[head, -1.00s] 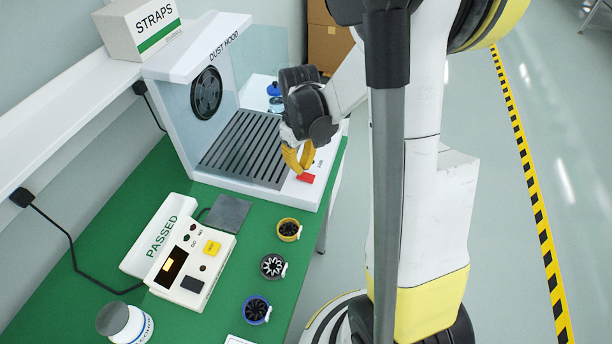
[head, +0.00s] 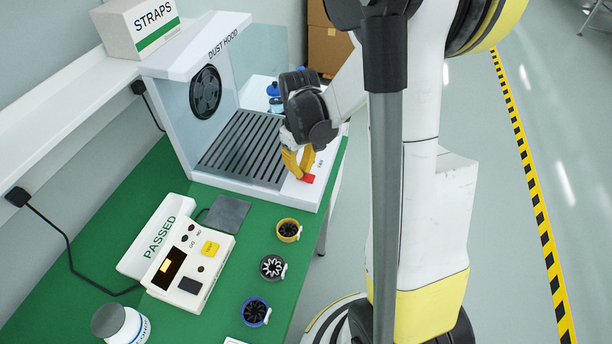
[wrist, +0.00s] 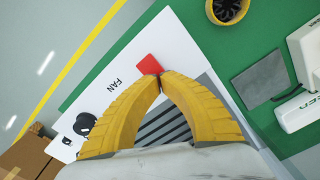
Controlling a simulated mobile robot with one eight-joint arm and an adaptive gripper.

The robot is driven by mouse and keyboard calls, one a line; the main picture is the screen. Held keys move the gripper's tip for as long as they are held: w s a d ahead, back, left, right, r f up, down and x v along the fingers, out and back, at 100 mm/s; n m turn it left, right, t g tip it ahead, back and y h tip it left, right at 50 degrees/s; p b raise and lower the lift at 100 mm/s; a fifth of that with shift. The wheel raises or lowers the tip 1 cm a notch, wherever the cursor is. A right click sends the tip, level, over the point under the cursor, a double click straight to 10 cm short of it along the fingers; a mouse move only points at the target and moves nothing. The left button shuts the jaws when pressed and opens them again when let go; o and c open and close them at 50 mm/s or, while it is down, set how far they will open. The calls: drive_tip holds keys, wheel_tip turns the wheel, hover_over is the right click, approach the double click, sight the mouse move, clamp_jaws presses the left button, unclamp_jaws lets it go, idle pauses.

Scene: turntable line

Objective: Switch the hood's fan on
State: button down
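The dust hood (head: 182,62) stands at the far end of the green bench, with a round black fan (head: 206,91) in its back wall and a slotted grille in its floor. A red rocker or button (head: 309,178) sits on the hood's white front ledge, beside the word FAN. It also shows in the wrist view (wrist: 149,64). My gripper (head: 303,175) is over this ledge, its yellow fingers pointing down at the red switch. In the wrist view the fingertips (wrist: 159,76) meet at the switch's near edge, with nothing between them. Whether they touch it I cannot tell.
A white tester box (head: 190,262), a PASSED tray (head: 150,236), a dark plate (head: 227,214) and several small fan units (head: 288,230) lie on the green bench (head: 235,290). A STRAPS box (head: 137,26) stands on the shelf. Bottles are behind my wrist.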

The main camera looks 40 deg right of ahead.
drive_tip(key=shift+f+b, duration=0.4)
drive_tip(key=shift+f, duration=0.1)
drive_tip(key=shift+r, duration=0.1)
drive_tip(key=shift+r+p, duration=2.55)
drive_tip(key=shift+r, duration=0.9)
